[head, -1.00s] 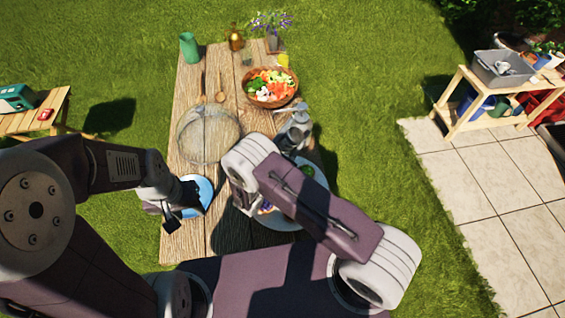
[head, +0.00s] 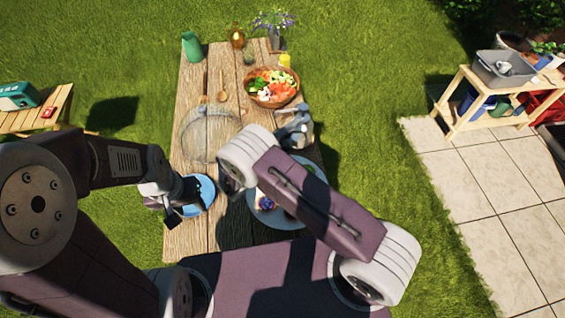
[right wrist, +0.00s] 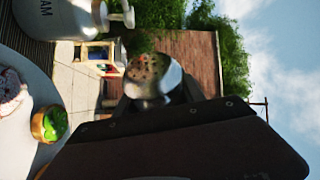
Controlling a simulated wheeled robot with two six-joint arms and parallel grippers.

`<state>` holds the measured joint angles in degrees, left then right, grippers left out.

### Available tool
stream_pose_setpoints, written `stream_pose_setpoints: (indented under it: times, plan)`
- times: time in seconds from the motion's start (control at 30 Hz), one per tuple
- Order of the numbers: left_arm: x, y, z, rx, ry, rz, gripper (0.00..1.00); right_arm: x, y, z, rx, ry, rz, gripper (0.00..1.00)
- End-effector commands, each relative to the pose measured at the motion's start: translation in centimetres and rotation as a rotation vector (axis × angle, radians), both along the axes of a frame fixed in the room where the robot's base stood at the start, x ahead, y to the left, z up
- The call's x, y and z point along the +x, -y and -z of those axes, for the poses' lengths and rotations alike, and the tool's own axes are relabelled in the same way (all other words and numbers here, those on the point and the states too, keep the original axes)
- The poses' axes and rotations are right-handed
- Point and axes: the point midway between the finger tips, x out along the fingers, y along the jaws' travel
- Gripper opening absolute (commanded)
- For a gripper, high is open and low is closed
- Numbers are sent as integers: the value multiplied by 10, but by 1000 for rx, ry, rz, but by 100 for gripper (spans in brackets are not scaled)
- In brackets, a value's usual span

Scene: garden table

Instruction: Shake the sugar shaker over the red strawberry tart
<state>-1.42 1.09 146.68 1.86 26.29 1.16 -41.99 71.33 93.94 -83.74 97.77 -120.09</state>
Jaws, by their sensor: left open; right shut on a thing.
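My right gripper (right wrist: 160,98) is shut on the sugar shaker (right wrist: 148,78), a shiny metal piece with a perforated top, in the right wrist view. That view is rolled sideways. In the head view my right arm hides the shaker and most of its gripper. My left gripper (head: 182,200) is open at the blue plate (head: 208,187) and covers part of it. A white plate (head: 285,221) stands partly under my right arm, with a blue-purple tart (head: 267,203) and a green-topped tart (right wrist: 50,124). I cannot make out the red strawberry tart.
A grey lettered canister with a nozzle (right wrist: 55,18) stands close to the shaker. A mesh dome (head: 208,135), a wooden spoon (head: 222,90) and a salad bowl (head: 272,88) are further back. A green tumbler (head: 191,46) and a flower vase (head: 274,38) stand at the far end.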

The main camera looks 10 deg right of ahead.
Motion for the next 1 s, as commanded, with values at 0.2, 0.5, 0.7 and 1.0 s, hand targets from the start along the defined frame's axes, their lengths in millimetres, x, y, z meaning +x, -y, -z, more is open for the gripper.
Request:
stream_pose_setpoints:
  times: [0.2, 0.5, 0.7, 1.0]
  plan:
    - [0, 0, -48, 0, 0, 0, 43, 0, 0, -24, 468, 316, 2, 0]
    - [0, 0, -61, 0, 0, 0, 43, -1, 1, -25, 1020, 688, 2, 0]
    - [0, 0, -18, 0, 0, 0, 43, -1, 1, -21, 1380, 934, 1, 0]
    - [0, 0, -5, 0, 0, 0, 43, 0, 0, -36, 1543, 1046, 1, 0]
